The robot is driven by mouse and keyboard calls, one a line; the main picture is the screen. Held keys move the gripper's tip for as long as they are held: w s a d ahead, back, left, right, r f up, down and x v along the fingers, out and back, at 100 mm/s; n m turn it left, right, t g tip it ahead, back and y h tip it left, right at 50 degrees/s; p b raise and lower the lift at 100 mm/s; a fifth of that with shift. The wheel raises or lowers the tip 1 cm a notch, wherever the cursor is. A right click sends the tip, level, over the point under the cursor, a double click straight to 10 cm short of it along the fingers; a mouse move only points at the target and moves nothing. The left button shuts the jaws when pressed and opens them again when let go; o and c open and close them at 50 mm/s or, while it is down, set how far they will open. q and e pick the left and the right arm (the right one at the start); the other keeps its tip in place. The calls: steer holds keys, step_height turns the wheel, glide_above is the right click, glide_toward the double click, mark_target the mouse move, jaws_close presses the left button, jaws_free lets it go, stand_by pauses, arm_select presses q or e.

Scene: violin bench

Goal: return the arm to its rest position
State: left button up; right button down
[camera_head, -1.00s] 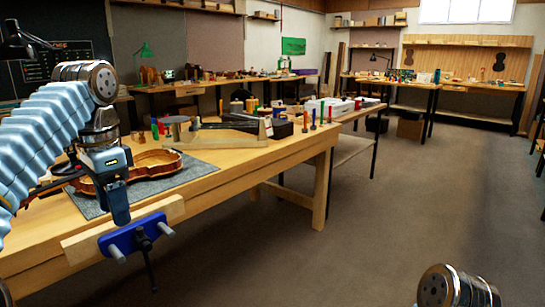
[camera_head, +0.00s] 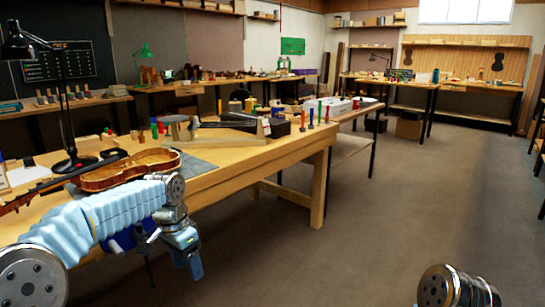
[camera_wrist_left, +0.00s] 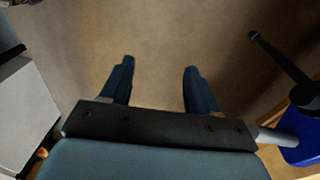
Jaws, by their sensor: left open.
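My left arm comes in from the left in the head view, low in front of the bench's near edge. Its gripper (camera_head: 193,262) points down over the floor, clear of the bench top. In the left wrist view the two fingers of the left gripper (camera_wrist_left: 159,88) stand apart, with only brown floor between them. The gripper is open and empty. At the bottom right of the head view a metal joint of my right arm shows; the right gripper is out of view.
A violin (camera_head: 130,168) lies on a grey mat (camera_head: 196,166) on the wooden bench (camera_head: 250,160). A blue vise (camera_wrist_left: 304,128) is close beside the left gripper. A black desk lamp (camera_head: 66,125) stands behind the violin. The floor (camera_head: 400,200) to the right is open.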

arm_select(q)
steer(key=s+d+f+n+h, duration=0.1)
steer(key=s+d+f, duration=0.2)
steer(key=f, duration=0.6)
steer(key=s+d+f+n+h, duration=0.1)
steer(key=s+d+f+n, duration=0.1)
steer(key=f, duration=0.8)
steer(key=s+d+f+n+h, duration=0.1)
steer(key=s+d+f, duration=0.2)
steer(key=f, duration=0.6)
steer(key=s+d+f+n, duration=0.1)
steer(key=s+f+n, duration=0.1)
steer(key=s+f, duration=0.3)
steer(key=s+d+f+n, duration=0.1)
steer(key=s+f+n, duration=0.2)
steer(key=s, duration=0.9)
steer(key=shift+s+f, duration=0.2)
steer(key=shift+f, duration=0.75)
steer(key=shift+c, duration=0.2)
